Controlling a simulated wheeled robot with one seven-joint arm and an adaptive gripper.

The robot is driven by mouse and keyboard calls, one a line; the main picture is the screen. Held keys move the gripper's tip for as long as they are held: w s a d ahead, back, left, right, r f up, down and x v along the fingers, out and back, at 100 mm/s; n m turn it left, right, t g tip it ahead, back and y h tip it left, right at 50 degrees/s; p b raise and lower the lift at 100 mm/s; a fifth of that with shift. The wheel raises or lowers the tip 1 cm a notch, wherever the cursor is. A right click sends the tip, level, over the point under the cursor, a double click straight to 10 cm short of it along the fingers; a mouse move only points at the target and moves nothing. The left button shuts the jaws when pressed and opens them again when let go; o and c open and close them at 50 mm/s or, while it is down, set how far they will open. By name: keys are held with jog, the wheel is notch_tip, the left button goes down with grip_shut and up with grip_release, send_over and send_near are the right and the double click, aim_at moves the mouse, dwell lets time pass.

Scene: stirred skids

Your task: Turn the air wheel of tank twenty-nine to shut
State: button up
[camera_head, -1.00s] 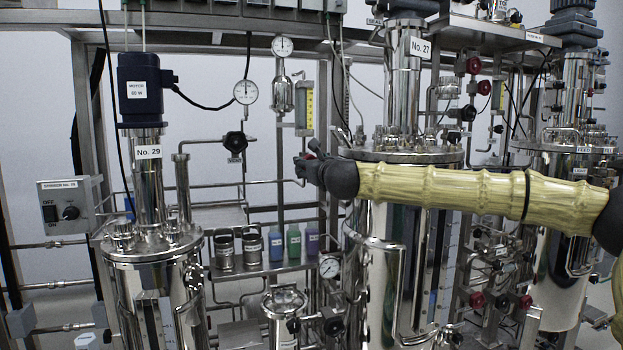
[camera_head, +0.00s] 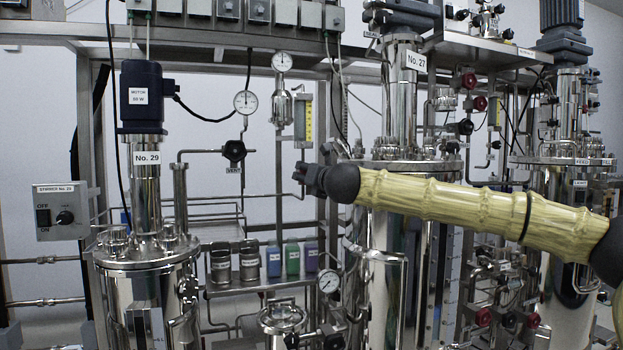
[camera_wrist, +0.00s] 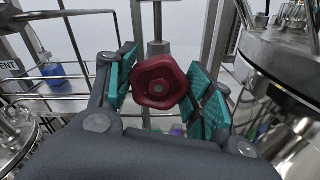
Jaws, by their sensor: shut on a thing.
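Tank No. 29 (camera_head: 146,255) stands at the left in the head view, with its number label on the neck below the motor. A red lobed wheel (camera_wrist: 160,82) is in the middle of the wrist view, on an upright metal stem. My gripper (camera_wrist: 163,72) is shut on this wheel, with a teal pad on each side of it. In the head view my gripper (camera_head: 311,180) reaches in from the right, below the yellow flow gauge (camera_head: 304,120). There my gripper hides the wheel. I see no readable label on it.
Tank No. 27 (camera_head: 385,270) stands close behind my arm. Bottles (camera_head: 292,260) and steel canisters (camera_head: 221,265) sit on a shelf below. A stirrer box (camera_head: 61,210) is at the far left.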

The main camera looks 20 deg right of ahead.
jog(key=shift+f, duration=0.4)
jog(key=o, duration=1)
jog(key=shift+o, duration=0.2)
jog(key=shift+r, duration=0.15)
jog(key=s, duration=1.2)
jog(key=shift+d, duration=0.25)
